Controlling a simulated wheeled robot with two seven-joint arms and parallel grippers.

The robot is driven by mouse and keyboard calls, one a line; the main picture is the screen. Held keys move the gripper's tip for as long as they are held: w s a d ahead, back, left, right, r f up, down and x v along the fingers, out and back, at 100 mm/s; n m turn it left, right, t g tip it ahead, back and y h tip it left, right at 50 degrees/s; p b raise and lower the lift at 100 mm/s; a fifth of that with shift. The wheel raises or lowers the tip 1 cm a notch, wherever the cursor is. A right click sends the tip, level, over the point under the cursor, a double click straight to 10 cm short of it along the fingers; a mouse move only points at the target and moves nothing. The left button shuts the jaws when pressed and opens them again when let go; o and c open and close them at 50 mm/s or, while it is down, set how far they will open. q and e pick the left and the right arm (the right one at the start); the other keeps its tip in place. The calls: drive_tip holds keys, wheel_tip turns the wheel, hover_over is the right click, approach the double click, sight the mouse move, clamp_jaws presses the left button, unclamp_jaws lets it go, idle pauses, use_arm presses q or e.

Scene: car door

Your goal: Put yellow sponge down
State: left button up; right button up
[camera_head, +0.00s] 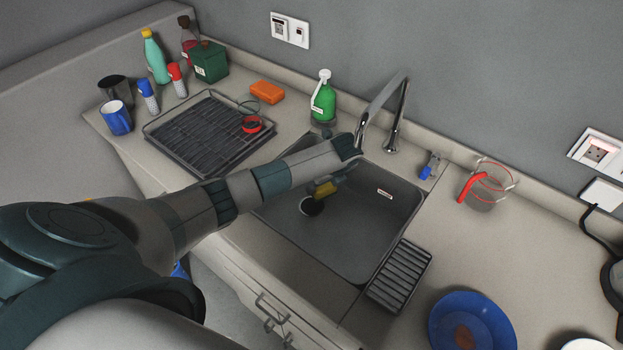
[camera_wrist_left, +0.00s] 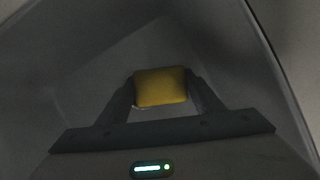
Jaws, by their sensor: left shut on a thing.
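The yellow sponge (camera_head: 323,189) shows in the head view over the sink basin (camera_head: 375,215). In the left wrist view the sponge (camera_wrist_left: 160,87) sits between both fingertips of my left gripper (camera_wrist_left: 162,90). The gripper is shut on it. In the head view my left gripper (camera_head: 336,178) is at the end of the arm, inside the sink outline, and is partly hidden by the arm. I cannot tell exactly how high the sponge is above the basin floor. My right gripper is in neither view.
The faucet (camera_head: 393,120) stands behind the basin. A slatted insert (camera_head: 400,275) lies at the basin's right front. A blue plate (camera_head: 470,322) is at the lower right.

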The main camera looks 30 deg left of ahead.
use_arm(q)
drive_tip(key=a, duration=0.1)
drive_tip(key=w+a+b, duration=0.1)
drive_tip(key=a, duration=0.1)
drive_tip(key=w+a, duration=0.1)
drive_tip(key=shift+w+a+f+b, duration=0.1)
drive_tip(key=shift+w+a+b, duration=0.1)
drive_tip(key=shift+a+b, duration=0.1)
drive_tip(key=shift+w+a, duration=0.2)
drive_tip(key=shift+a, duration=0.15)
drive_tip(key=shift+w+a+b, duration=0.15)
drive_tip(key=shift+a+b, duration=0.15)
drive_tip(key=b+x, duration=0.2)
drive_tip(key=shift+d+f, duration=0.1)
drive_tip(key=shift+f, duration=0.65)
drive_tip(key=shift+f, duration=0.1)
